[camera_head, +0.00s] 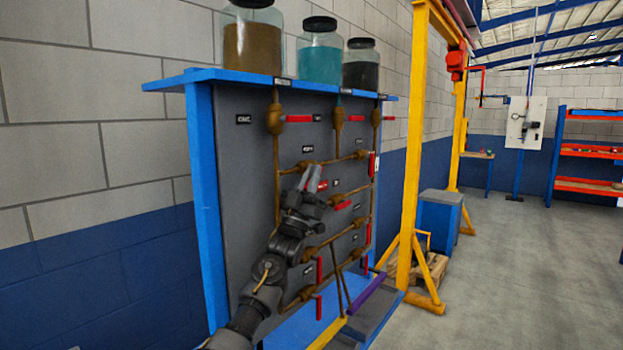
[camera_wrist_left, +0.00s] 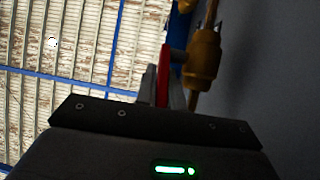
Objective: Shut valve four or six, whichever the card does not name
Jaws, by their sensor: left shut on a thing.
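A grey valve panel (camera_head: 235,165) in a blue frame carries brass pipes and several valves with red handles. My left gripper (camera_head: 314,178) is at the panel's middle, shut on a red valve handle (camera_head: 322,186). In the left wrist view the red handle (camera_wrist_left: 164,76) stands between the fingers, beside its brass valve body (camera_wrist_left: 203,55). Small dark labels such as one by the upper middle valve (camera_head: 307,149) are too small to read, so I cannot tell the valve's number. I cannot make out the card. My right gripper is in neither view.
Other handles include horizontal ones at the top (camera_head: 298,118) and upright ones low down (camera_head: 319,269). Three jars, one brown (camera_head: 252,48), stand on the blue top shelf (camera_head: 190,78). A yellow gantry (camera_head: 410,150) stands right of the panel. Floor (camera_head: 530,260) farther right is clear.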

